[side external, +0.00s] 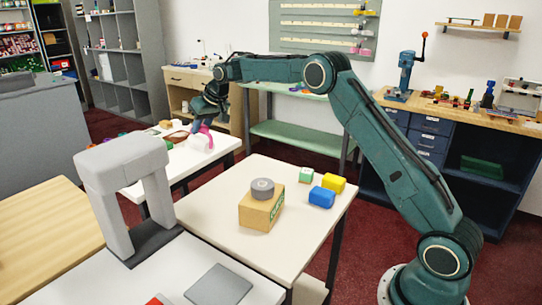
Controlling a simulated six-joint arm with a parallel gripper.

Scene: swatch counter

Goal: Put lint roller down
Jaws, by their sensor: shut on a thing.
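My gripper (203,116) is over the far white table (205,160), small in the picture. It is shut on the lint roller (204,131), which shows a pink, curved handle just below the fingers. A white part beside the pink one may be its roll. The lint roller hangs at or just above the table top; I cannot tell whether it touches. The fingers are dark and partly hidden by my wrist.
Several small flat things lie on the far table left of my gripper. A grey arch-shaped stand (122,160) rises at left.

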